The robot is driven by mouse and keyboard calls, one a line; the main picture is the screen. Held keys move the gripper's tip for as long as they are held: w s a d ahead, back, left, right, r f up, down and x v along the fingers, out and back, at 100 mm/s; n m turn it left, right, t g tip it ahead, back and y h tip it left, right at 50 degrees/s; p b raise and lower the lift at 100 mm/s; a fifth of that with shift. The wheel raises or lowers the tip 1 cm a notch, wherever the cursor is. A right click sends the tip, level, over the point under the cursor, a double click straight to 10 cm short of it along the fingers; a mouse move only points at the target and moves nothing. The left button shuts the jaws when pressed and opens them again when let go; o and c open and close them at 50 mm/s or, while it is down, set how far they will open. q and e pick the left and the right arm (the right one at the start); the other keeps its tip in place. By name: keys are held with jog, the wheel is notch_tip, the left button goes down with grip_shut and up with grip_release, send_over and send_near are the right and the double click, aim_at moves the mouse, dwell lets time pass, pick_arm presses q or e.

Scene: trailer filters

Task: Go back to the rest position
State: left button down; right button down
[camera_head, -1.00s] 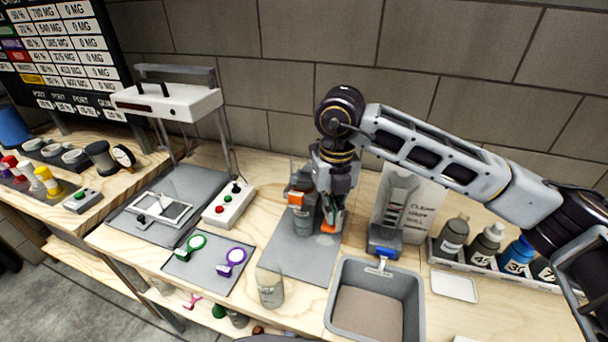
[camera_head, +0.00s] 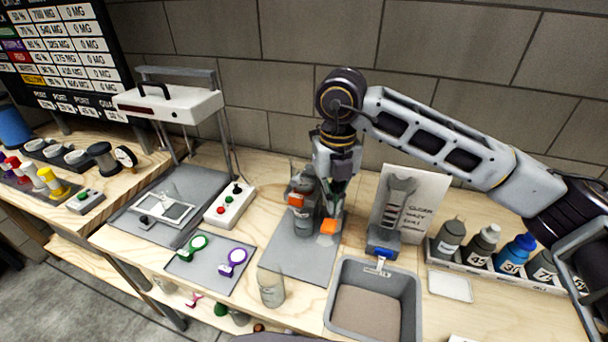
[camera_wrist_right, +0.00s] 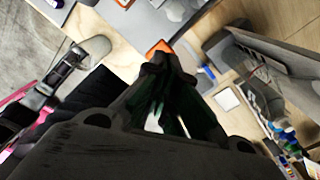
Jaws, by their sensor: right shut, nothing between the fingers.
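My right gripper (camera_head: 334,214) hangs from the arm that comes in from the right, pointing down over the grey mat (camera_head: 290,262) at the middle of the bench. Its fingers are shut and hold nothing. An orange fingertip shows in the head view and in the right wrist view (camera_wrist_right: 160,48). Just left of it on the mat stands a dark grey device with an orange part (camera_head: 301,205); whether the gripper touches it I cannot tell. My left gripper is not in view.
A grey bin (camera_head: 413,300) stands front right, a clear cup (camera_head: 270,288) to its left. Behind the bin are a blue-based stand (camera_head: 384,243) and a sign (camera_head: 422,200). Bottles (camera_head: 481,246) line the right. A white-topped press (camera_head: 168,103) and button box (camera_head: 230,206) stand left.

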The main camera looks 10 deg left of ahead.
jog(key=shift+r, duration=0.4)
jog(key=shift+r, duration=0.1)
notch_tip(320, 180, up, 9)
jog(key=p, duration=0.9)
jog(key=shift+r+p, duration=0.45)
jog(key=shift+p, duration=0.2)
jog(key=shift+f, duration=0.1)
